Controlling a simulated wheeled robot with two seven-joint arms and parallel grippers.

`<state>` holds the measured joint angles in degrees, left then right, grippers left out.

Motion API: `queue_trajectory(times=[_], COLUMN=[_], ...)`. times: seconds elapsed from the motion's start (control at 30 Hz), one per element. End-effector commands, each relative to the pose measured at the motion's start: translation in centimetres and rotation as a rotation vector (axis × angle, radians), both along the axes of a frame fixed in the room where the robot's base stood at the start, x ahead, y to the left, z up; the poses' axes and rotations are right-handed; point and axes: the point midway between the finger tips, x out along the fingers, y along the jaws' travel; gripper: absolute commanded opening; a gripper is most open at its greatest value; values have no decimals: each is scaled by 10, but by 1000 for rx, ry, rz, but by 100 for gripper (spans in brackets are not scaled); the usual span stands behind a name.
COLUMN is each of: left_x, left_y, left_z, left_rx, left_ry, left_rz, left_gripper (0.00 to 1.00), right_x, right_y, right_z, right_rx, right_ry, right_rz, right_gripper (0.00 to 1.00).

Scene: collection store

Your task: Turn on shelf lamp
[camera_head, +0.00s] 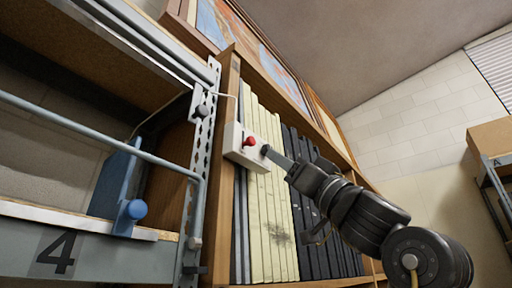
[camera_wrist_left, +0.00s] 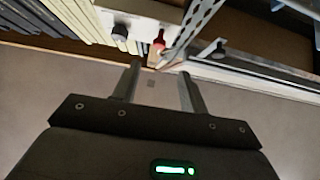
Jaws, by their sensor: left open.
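A white switch box (camera_head: 236,143) with a red knob (camera_head: 250,141) and a black knob (camera_head: 266,150) is fixed to the wooden shelf's front upright. In the left wrist view the box (camera_wrist_left: 140,10) is at the top, with the red knob (camera_wrist_left: 158,42) and the black knob (camera_wrist_left: 120,32). My left gripper (camera_head: 270,155) is open and empty, its fingertips close to the box in the head view. In the wrist view its two fingers (camera_wrist_left: 158,80) are apart below the red knob, and I see no contact. I cannot make out a lamp. My right gripper is not in view.
A wooden shelf (camera_head: 234,80) holds cream and dark upright volumes (camera_head: 262,210) behind my left gripper. A metal rack (camera_head: 200,150) with a blue bracket (camera_head: 118,185) stands close on the left. Boxes on another rack (camera_head: 490,140) are at far right.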

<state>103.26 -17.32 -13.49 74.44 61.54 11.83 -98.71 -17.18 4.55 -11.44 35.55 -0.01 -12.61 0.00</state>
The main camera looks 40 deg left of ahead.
Motion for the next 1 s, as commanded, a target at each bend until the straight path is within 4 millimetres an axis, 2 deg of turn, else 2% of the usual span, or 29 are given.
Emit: queue_trajectory(times=[0.17,0.4,0.6,0.8,1.0], left_x=[0,0,0,0,0], left_y=[13,44,66,75,76], left_z=[16,50,69,76,75], left_rx=[-1,0,1,2,2], left_ry=[0,0,1,1,1], left_rz=[0,1,-1,-1,-2], left_gripper=[43,43,43,43,43], right_x=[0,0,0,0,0], right_y=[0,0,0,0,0], right_z=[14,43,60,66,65], right_rx=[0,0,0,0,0], right_ry=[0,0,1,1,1], right_rz=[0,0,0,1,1], right_gripper=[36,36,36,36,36])
